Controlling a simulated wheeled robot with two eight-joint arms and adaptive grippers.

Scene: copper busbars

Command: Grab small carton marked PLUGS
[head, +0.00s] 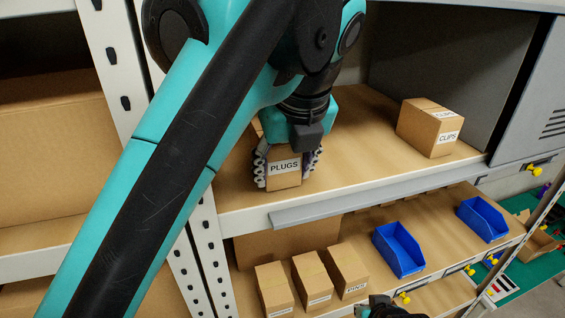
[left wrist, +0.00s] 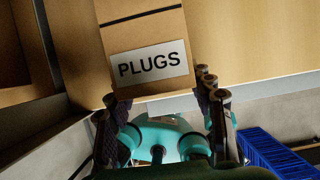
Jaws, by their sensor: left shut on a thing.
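The small carton marked PLUGS (head: 285,181) is on the upper shelf near its front edge, with its white label facing out. My left gripper (head: 287,169) comes over it from above and is shut on it, one finger on each side. In the left wrist view the carton (left wrist: 150,25) sits between the two fingers (left wrist: 158,92), and its PLUGS label is plain to read. The carton's top and back are hidden by the gripper. A dark part at the bottom edge of the head view (head: 388,309) seems to be my right gripper; its fingers cannot be made out.
A carton marked CLIPS (head: 428,130) stands farther right on the upper shelf (head: 370,175), with bare shelf between. On the lower shelf are several small cartons (head: 312,280) and two blue bins (head: 399,250) (head: 482,219). A white rack upright (head: 206,235) stands close left.

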